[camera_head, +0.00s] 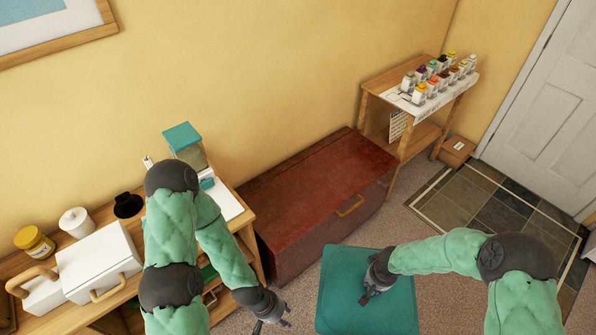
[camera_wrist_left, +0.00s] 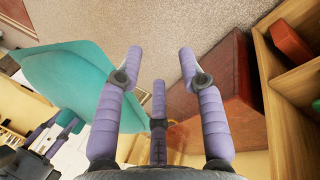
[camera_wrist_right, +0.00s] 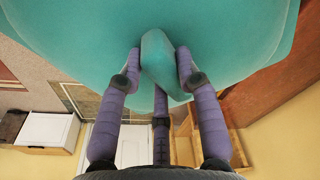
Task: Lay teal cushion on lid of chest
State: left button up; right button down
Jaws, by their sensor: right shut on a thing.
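The teal cushion (camera_head: 350,290) hangs in front of the chest in the head view, clear of its lid. My right gripper (camera_head: 368,294) is shut on a pinched fold of the cushion, which shows between the fingers in the right wrist view (camera_wrist_right: 160,62). The chest (camera_head: 315,195) is reddish-brown with a closed, bare lid and a brass-coloured handle. My left gripper (camera_head: 272,318) is open and empty, left of the cushion and in front of the chest. The left wrist view shows its spread fingers (camera_wrist_left: 158,62), with the cushion (camera_wrist_left: 75,75) to the left and the chest (camera_wrist_left: 215,105) to the right.
A tiled mat (camera_head: 490,210) lies by the white door.

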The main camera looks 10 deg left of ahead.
aim_at(318, 189)
jog(key=i+l+u, duration=0.1)
jog(key=i+u, duration=0.25)
jog(key=u, duration=0.15)
jog(key=i+l+u, duration=0.2)
jog(key=i+u, duration=0.25)
jog(key=i+l+u, duration=0.2)
jog(key=l+u, duration=0.15)
jog(key=u, duration=0.15)
